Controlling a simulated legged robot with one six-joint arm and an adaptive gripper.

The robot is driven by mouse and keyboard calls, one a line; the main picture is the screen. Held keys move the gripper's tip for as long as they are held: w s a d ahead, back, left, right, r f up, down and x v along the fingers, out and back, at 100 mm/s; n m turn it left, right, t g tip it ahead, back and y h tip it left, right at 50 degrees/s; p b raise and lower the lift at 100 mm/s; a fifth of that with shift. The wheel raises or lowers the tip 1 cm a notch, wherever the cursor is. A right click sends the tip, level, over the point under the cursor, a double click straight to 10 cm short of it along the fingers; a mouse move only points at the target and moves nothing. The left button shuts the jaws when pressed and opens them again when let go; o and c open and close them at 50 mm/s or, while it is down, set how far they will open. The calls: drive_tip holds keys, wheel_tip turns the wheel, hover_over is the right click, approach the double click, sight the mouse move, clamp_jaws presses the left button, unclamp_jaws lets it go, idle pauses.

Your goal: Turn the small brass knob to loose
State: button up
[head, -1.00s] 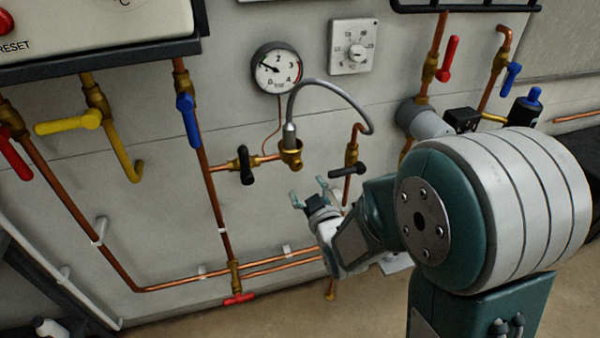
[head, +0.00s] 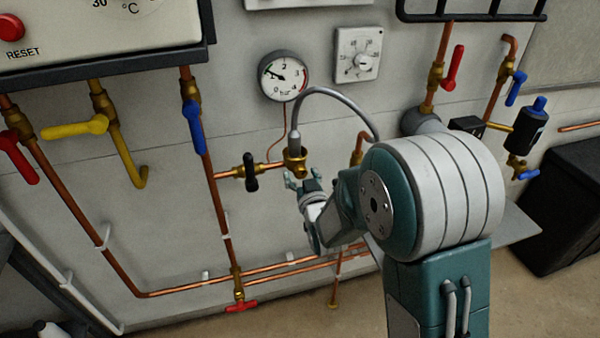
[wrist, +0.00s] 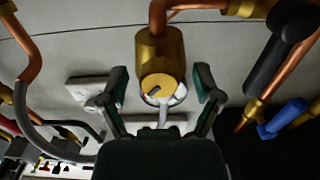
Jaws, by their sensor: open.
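The small brass knob (wrist: 161,83) shows in the wrist view as a round brass face with a dark mark and pale metal pieces at its edge. It is on the end of a brass fitting (wrist: 160,48). In the head view, this looks like the brass fitting (head: 295,155) under the grey hose, though its knob is too small to make out. My gripper (wrist: 163,86) is open, with one finger on each side of the knob in the wrist view; contact cannot be told. In the head view, my gripper (head: 302,178) is just below the fitting.
A black-handled valve (head: 250,172) is close on the left of the fitting. The grey hose (head: 335,92) arches above it. A pressure gauge (head: 284,76) and a white dial (head: 357,54) are higher on the wall. A red-handled valve (head: 240,305) is low down.

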drive_tip(key=shift+w+a, duration=0.1)
drive_tip(key=shift+w, duration=0.3)
clamp_jaws()
drive_tip(key=shift+n, duration=0.8)
unclamp_jaws()
drive_tip(key=shift+s, duration=0.1)
